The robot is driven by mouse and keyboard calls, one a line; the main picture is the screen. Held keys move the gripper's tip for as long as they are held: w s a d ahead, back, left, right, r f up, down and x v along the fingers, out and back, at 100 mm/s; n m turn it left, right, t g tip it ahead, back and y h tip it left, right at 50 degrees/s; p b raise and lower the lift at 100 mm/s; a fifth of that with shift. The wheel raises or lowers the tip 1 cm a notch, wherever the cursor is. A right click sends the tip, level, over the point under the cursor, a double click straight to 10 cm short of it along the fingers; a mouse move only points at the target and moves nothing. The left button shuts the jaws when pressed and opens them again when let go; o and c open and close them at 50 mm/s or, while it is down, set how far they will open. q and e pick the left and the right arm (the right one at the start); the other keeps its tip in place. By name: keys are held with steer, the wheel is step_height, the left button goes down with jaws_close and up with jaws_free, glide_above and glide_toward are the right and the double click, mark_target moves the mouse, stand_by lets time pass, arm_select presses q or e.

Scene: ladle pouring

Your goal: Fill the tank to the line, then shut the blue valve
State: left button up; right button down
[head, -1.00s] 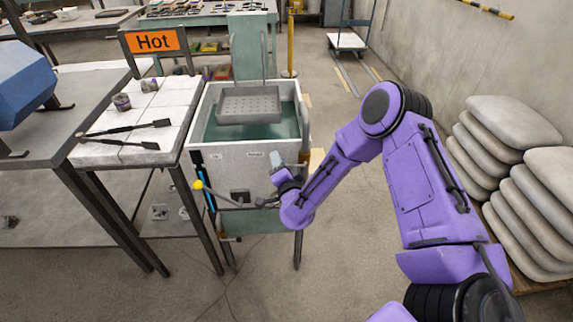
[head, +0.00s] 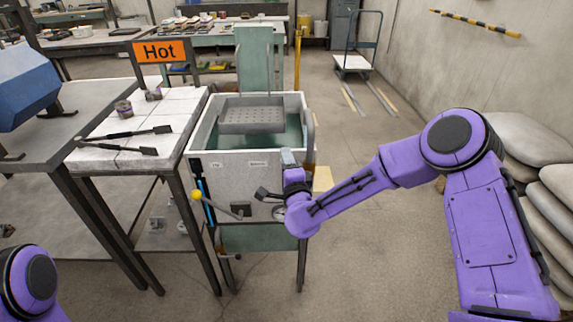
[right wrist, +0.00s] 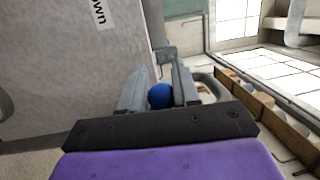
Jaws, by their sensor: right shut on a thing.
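The tank (head: 238,176) is a pale grey box on legs, with teal water (head: 208,138) inside. A narrow blue strip (head: 207,200) runs down its front left; I cannot make out a fill line. A lever with a yellow ball (head: 197,196) sits on the tank's front. My right gripper (head: 287,157) is at the tank's front right. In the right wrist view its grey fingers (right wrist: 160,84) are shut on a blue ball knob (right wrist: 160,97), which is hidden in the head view. My left gripper is out of view.
A perforated grey basket (head: 251,115) hangs in the tank. Left of it stands a white-tiled table (head: 92,157) with dark tools and small cups, under an orange "Hot" sign (head: 160,51). Stacked grey sacks (head: 530,140) are at the right.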

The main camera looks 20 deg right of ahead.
steer(key=shift+d+r, duration=0.15)
steer(key=shift+r, duration=0.05)
steer(key=c, duration=0.9)
jaws_free()
steer(key=shift+f, duration=0.1)
steer(key=shift+s+f, duration=0.1)
steer(key=shift+s, duration=0.25)
steer(key=s+a+b, duration=0.1)
steer(key=s+b, duration=0.1)
steer(key=s, duration=0.7)
steer(key=shift+s+a+f, duration=0.25)
steer(key=shift+s+f, duration=0.1)
steer(key=shift+f, duration=0.1)
